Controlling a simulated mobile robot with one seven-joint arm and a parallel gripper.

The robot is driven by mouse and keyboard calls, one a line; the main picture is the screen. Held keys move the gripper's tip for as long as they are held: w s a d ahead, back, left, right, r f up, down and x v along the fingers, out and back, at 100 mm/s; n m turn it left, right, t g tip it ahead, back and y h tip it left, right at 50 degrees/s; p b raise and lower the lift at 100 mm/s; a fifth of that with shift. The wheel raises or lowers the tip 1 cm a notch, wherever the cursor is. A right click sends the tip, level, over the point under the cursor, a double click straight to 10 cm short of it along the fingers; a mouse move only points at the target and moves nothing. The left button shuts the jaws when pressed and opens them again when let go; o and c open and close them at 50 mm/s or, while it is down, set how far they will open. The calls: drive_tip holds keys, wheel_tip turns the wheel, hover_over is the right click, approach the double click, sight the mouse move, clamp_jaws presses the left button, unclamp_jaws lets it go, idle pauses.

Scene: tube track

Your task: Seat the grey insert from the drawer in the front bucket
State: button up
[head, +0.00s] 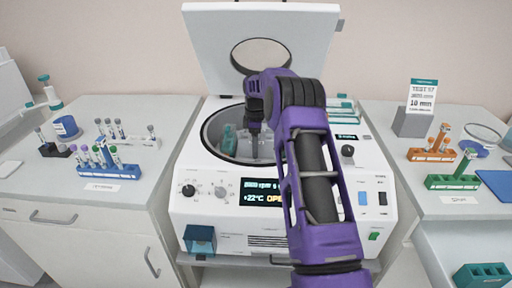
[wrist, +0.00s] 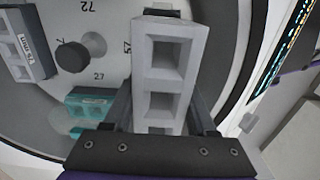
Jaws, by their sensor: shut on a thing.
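My gripper (head: 254,128) reaches down into the open centrifuge bowl in the head view. In the wrist view my gripper (wrist: 162,105) is shut on the grey insert (wrist: 162,28), a block with square openings in a row. The insert is also partly visible below the gripper in the head view (head: 262,149). It is over or in the front part of the rotor (wrist: 90,20); I cannot tell whether it touches a bucket. The front bucket is hidden behind the insert and gripper.
Another grey block with a label (wrist: 24,45) and a teal block (wrist: 90,105) sit in the bowl. The centrifuge lid (head: 300,50) stands open behind. Racks of tubes (head: 100,165) stand on the left bench, with more racks (head: 453,182) on the right bench.

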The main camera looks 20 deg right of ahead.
drive_tip(key=shift+d+f, duration=0.1)
drive_tip(key=shift+f, duration=1.05)
drive_tip(key=shift+f+b, duration=0.6)
drive_tip(key=shift+f, duration=0.3)
drive_tip(key=shift+f, duration=0.5)
drive_tip(key=shift+w+f+b, duration=0.1)
drive_tip(key=shift+f+b, duration=0.2)
drive_tip(key=shift+f, duration=0.15)
